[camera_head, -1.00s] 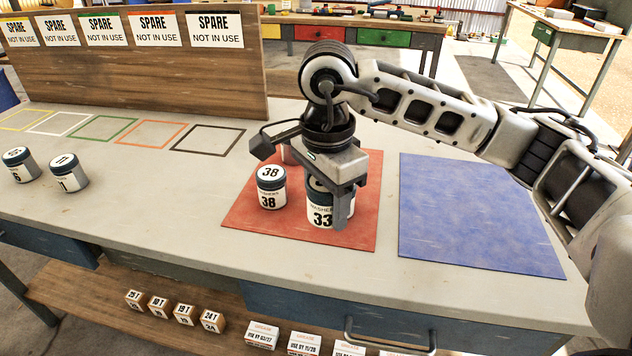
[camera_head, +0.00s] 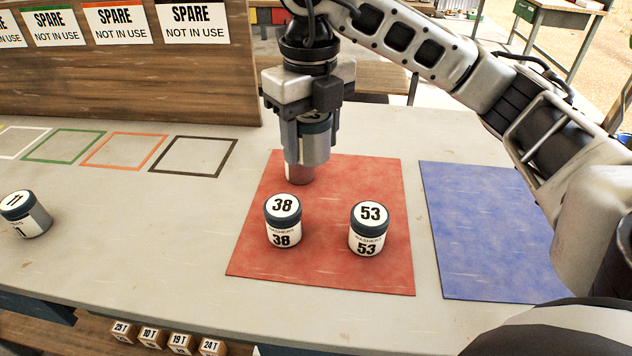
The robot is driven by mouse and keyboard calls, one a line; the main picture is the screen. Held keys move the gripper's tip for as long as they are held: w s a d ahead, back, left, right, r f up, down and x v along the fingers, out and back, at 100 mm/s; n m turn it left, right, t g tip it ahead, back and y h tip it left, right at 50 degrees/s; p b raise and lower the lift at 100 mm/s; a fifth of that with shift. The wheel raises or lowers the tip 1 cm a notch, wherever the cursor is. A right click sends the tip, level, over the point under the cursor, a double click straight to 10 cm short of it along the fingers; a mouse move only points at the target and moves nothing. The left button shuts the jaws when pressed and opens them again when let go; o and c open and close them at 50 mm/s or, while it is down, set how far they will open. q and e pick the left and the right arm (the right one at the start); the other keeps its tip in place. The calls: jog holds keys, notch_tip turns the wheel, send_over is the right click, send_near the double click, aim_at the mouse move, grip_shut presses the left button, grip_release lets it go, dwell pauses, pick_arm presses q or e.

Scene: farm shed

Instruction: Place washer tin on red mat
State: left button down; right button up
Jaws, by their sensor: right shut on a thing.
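The red mat (camera_head: 330,268) lies on the bench. Washer tin 38 (camera_head: 283,222) and washer tin 53 (camera_head: 369,229) stand upright and apart on its front half. My right gripper (camera_head: 307,158) points down over the mat's back left part. It is shut on a third tin (camera_head: 299,174) with a dark lid. The fingers hide most of this tin and its label, so I cannot read it. I cannot tell whether its base touches the mat. My left gripper is out of view.
A blue mat (camera_head: 490,232) lies to the right. At the far left stands another tin (camera_head: 25,214). Coloured outlined squares (camera_head: 194,157) line the bench before a wooden board (camera_head: 130,82) with SPARE signs. Small wooden blocks (camera_head: 180,342) sit on a shelf below.

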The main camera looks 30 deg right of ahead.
jog(key=w+d+f, duration=0.1)
jog(key=d+f, duration=0.3)
jog(key=d, duration=0.5)
send_over(366, 182)
jog(key=a, duration=0.1)
jog(key=f, duration=0.4)
jog(key=shift+s+a, duration=0.1)
jog(key=shift+a, duration=0.1)
jog(key=shift+d+f, duration=0.4)
jog(key=shift+f, duration=0.15)
jog(key=f, duration=0.3)
jog(key=shift+d+f, duration=0.1)
jog(key=shift+d, duration=0.25)
jog(key=shift+w+f, duration=0.2)
jog(key=shift+f, duration=0.1)
jog(key=shift+f, duration=0.15)
jog(key=o, duration=1)
